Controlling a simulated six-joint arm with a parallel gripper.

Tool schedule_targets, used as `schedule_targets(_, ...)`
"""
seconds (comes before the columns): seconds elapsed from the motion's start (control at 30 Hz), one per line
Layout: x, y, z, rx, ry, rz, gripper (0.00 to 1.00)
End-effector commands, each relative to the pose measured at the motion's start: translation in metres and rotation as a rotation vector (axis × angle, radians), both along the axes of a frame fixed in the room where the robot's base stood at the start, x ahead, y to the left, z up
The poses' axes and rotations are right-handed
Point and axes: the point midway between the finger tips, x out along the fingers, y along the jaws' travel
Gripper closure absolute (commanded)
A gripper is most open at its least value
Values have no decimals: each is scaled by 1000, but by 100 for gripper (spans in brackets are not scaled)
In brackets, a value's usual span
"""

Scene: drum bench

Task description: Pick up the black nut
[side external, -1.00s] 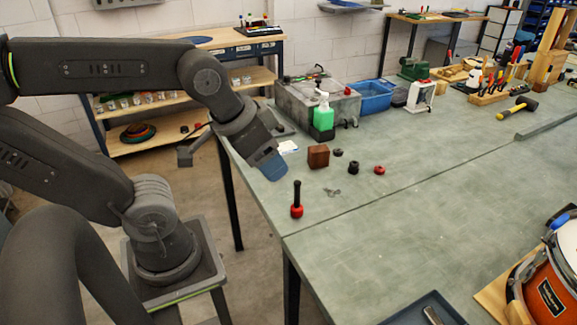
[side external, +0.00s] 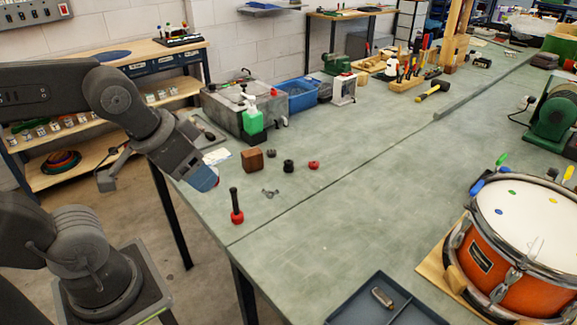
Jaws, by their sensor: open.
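Two small dark pieces lie on the green bench: a round black nut (side external: 289,166) and a second black piece (side external: 271,153) just behind it to the left. A red nut (side external: 313,165) lies to the right of the black one. My gripper (side external: 207,182) is above the bench's left edge, left of these pieces and apart from them. Its fingers are small and partly hidden behind its body; it is open, and I see nothing held.
A wooden block (side external: 252,160) stands between my gripper and the black nut. A black-handled tool with a red end (side external: 236,206) stands nearer, beside a grey wing nut (side external: 270,193). A green bottle (side external: 252,122) is behind. A tray (side external: 350,302) and drum (side external: 520,235) are at right front.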

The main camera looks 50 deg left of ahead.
Motion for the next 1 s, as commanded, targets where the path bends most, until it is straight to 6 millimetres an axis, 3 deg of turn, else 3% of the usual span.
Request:
schedule_targets(0.2, 0, 0, 0, 0, 0, 0, 35)
schedule_targets(0.43, 0, 0, 0, 0, 0, 1, 35)
schedule_targets(0.57, 12, 3, 5, -4, 13, 40, 35)
schedule_targets(0.67, 36, 10, 12, -14, 35, 117, 35)
schedule_targets(0.8, 87, 24, 19, -31, 70, 275, 35)
schedule_targets(1.0, 165, 50, 9, -45, 101, 509, 35)
